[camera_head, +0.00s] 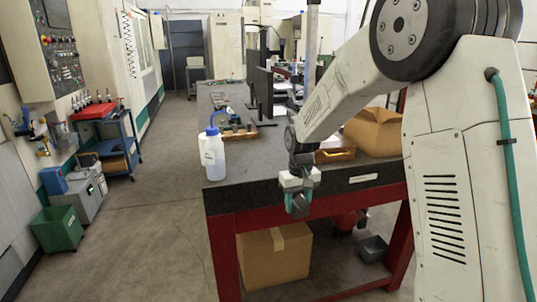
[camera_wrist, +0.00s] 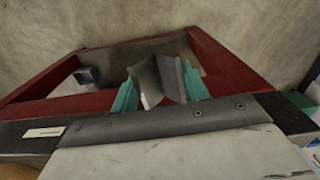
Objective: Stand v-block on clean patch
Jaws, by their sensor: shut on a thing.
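My gripper (camera_head: 298,203) hangs in front of the near edge of the dark table top (camera_head: 240,194), pointing down. In the wrist view, its two teal fingers (camera_wrist: 158,84) are shut on a grey v-block (camera_wrist: 172,76), whose angled faces show between them. The block is in the air, over the red table frame and floor in that view. In the head view the block is too small and covered to make out clearly. I cannot pick out a clean patch on the table top in either view.
A white bottle with a blue cap (camera_head: 212,154) stands near the table's left corner. A brown paper bag (camera_head: 374,132) and a wooden tray (camera_head: 335,154) lie to the right. A cardboard box (camera_head: 274,257) sits below. Dark table top shows bare beside the bottle.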

